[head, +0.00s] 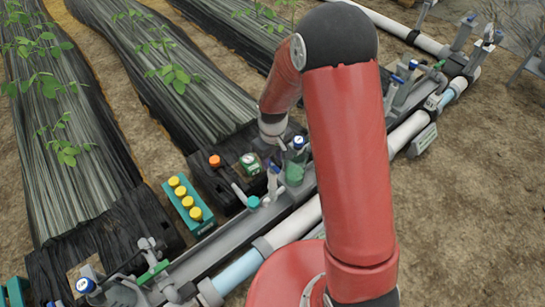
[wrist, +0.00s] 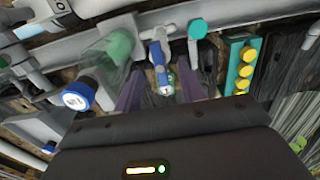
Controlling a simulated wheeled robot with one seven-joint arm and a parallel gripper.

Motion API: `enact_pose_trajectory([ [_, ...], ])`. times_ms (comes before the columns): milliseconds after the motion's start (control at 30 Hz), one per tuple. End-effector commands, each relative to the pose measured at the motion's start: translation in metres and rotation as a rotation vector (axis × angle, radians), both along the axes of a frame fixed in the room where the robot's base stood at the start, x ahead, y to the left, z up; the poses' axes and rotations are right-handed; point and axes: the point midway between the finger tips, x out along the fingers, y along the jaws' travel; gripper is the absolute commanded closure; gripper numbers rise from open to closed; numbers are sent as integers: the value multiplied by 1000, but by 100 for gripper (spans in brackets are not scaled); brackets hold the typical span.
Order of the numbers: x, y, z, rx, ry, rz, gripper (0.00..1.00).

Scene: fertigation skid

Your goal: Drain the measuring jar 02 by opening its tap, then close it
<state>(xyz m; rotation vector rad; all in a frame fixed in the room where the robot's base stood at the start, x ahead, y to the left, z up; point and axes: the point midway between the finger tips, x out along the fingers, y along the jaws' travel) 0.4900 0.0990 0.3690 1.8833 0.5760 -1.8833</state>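A clear jar with green inside (wrist: 117,45) stands at upper left in the wrist view, and its green part (head: 294,174) shows beside my wrist in the head view. I cannot read a number on the jar. A grey tap with a blue handle (wrist: 157,53) is just right of the jar. My gripper (wrist: 168,90) is open, its two purple fingers apart on either side of the tap, with space visible around the handle. I cannot tell whether either finger touches it. My wrist partly hides this area in the head view.
A blue-capped knob with a white label (wrist: 76,97) is close left of my fingers. A teal knob (wrist: 197,29) and a teal rack with yellow caps (head: 188,204) are nearby. An orange cap (head: 215,161) and grey pipes (head: 290,222) surround the area. Bare soil (head: 470,200) lies right.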

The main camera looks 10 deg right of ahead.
Motion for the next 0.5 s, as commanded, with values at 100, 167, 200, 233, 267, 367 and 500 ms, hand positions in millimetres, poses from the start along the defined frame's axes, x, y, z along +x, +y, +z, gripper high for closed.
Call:
enact_pose_trajectory([
  [100,0,0,0,0,0,0,60],
  [167,0,0,0,0,0,0,60],
  [200,0,0,-1,0,0,-1,60],
  [233,0,0,-2,0,0,-1,60],
  [267,0,0,-4,-1,1,-1,60],
  [367,0,0,-11,-1,1,-1,60],
  [500,0,0,-23,-1,1,-1,60],
])
